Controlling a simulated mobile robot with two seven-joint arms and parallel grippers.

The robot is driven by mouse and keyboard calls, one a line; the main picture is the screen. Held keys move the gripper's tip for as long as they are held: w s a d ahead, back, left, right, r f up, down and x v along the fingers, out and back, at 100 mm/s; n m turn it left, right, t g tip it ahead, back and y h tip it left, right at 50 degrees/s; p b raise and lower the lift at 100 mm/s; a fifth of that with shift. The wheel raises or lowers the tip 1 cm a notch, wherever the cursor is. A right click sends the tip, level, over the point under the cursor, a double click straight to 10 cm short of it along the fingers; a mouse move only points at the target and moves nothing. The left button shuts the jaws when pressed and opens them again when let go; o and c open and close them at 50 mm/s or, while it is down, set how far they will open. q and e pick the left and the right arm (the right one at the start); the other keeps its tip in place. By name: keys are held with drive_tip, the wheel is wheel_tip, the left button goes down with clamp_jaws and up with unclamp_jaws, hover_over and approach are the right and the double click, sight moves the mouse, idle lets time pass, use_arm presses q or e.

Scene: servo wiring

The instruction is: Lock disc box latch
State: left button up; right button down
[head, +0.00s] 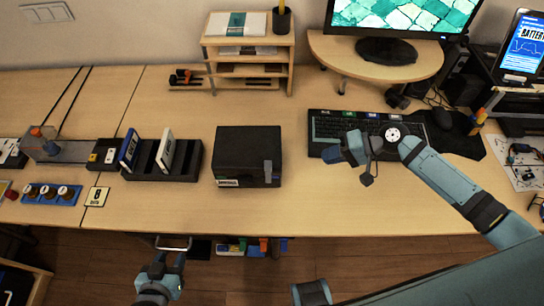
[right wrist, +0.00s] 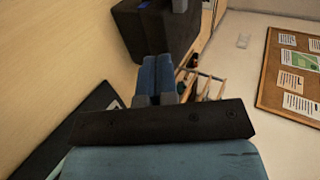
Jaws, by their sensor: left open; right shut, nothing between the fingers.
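The black disc box (head: 247,143) stands on the middle of the table with its lid down. A grey latch piece (head: 268,172) shows on its front face at the right; I cannot tell how it is set. The box also shows at the top of the right wrist view (right wrist: 150,32). My right gripper (head: 338,154) is shut and empty, to the right of the box and apart from it. Its blue fingers lie together in the right wrist view (right wrist: 155,72). My left gripper (head: 168,262) is open and empty, low in front of the table's front edge.
A black rack (head: 162,170) with upright cases stands left of the box. A wooden shelf (head: 248,52) stands behind it. A keyboard (head: 345,128) lies behind my right gripper, below a monitor (head: 404,14). The table between the box and my right gripper is clear.

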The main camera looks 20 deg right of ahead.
drive_tip(key=shift+w+r, duration=0.15)
drive_tip(key=shift+r, duration=0.3)
drive_tip(key=p, duration=0.2)
approach(272, 166)
wheel_tip(272, 166, down, 4)
drive_tip(key=w+a, duration=0.1)
drive_tip(key=shift+w+a+f+p, duration=0.1)
drive_tip(key=shift+w+a+p, duration=0.1)
drive_tip(key=shift+a, duration=0.55)
drive_tip(key=shift+w+a+f+p, duration=0.1)
drive_tip(key=shift+w+a, duration=0.1)
drive_tip(key=shift+a, duration=0.55)
drive_tip(key=shift+w+a+f+p, duration=0.1)
drive_tip(key=shift+w+a+p, duration=0.1)
drive_tip(key=shift+a, duration=0.6)
